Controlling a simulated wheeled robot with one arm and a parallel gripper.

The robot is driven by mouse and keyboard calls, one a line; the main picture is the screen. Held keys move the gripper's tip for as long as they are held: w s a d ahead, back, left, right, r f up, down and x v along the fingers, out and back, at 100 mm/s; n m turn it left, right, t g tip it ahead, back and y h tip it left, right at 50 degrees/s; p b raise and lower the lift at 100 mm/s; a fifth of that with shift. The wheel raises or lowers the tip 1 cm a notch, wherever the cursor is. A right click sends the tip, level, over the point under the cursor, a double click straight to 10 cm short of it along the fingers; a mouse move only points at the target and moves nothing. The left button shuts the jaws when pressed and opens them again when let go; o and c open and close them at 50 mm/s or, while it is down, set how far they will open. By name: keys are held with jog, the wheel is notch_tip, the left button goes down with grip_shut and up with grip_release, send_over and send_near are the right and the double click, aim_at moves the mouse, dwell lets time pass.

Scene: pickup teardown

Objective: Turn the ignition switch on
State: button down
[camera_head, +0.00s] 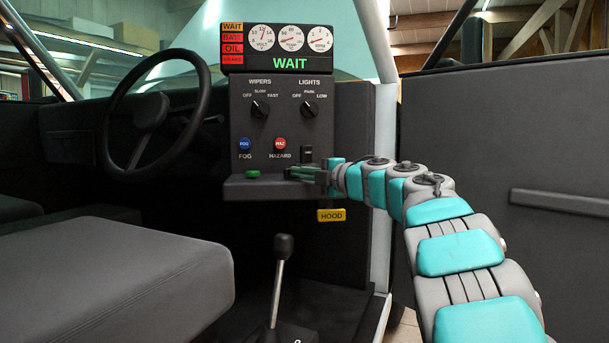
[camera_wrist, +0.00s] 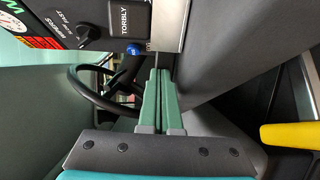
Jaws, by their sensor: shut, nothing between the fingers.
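The dash panel (camera_head: 245,125) stands upright in the middle of the head view. A small black switch-like part (camera_head: 306,153) sits at its lower right, just above my gripper; I cannot tell whether it is the ignition switch, and no label for it is readable. My gripper (camera_head: 291,172) points left along the panel's lower ledge, its green fingers shut together and empty. In the wrist view the shut fingers (camera_wrist: 159,75) reach toward the panel's underside. The display (camera_head: 290,63) reads WAIT in green, with an orange WAIT lamp (camera_head: 232,27) above left.
A green part (camera_head: 253,174) lies on the ledge left of my fingers. The fog button (camera_head: 244,144), hazard button (camera_head: 280,143), wipers knob (camera_head: 260,108) and lights knob (camera_head: 309,108) are close above. The yellow HOOD handle (camera_head: 331,215) hangs below. The steering wheel (camera_head: 199,110) is left.

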jog(key=shift+a+m+t+h+p, duration=0.3)
jog(key=shift+a+m+t+h, duration=0.25)
jog(key=shift+m+t+h, duration=0.45)
jog(key=shift+w+h, duration=0.15)
jog(key=shift+h, duration=0.35)
